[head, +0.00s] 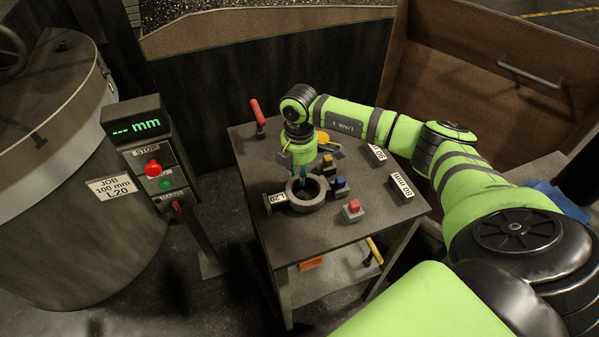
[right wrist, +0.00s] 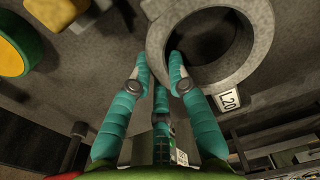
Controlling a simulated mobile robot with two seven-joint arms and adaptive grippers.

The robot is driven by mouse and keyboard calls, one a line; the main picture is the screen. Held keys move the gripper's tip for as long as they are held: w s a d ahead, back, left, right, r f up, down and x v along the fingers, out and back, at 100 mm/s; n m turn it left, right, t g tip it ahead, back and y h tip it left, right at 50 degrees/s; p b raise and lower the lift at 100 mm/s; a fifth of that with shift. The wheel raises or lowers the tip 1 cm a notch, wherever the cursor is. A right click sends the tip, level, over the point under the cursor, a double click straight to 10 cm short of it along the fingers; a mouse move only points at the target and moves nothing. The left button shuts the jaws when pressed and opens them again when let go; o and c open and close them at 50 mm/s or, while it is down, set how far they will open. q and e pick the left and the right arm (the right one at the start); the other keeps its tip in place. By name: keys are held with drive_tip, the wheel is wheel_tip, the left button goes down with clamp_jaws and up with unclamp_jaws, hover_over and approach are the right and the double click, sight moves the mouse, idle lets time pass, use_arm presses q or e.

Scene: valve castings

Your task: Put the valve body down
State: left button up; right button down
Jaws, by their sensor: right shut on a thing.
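The valve body (head: 310,204) is a grey, ring-shaped casting with an open bore and a tag reading L20 on its left. In the head view it is at the table top's middle, upright, on or just above the surface; I cannot tell which. My right gripper (head: 299,183) comes down from above at the ring's far left rim. In the right wrist view, the teal fingers (right wrist: 160,66) straddle the wall of the valve body (right wrist: 258,62), one inside the bore and one outside. The grip is shut on it. My left gripper is not in view.
The dark table (head: 345,228) also holds blocks with yellow, blue and red (head: 353,206) tops, close right of the casting. A control post (head: 152,160) stands left. The table's front left is clear.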

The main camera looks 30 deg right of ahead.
idle(0.3)
drive_tip(key=c, duration=1.1)
unclamp_jaws()
drive_tip(key=shift+s+f, duration=0.15)
drive_tip(key=shift+f, duration=0.1)
wheel_tip(320, 180, up, 12)
drive_tip(key=shift+w+r, duration=0.2)
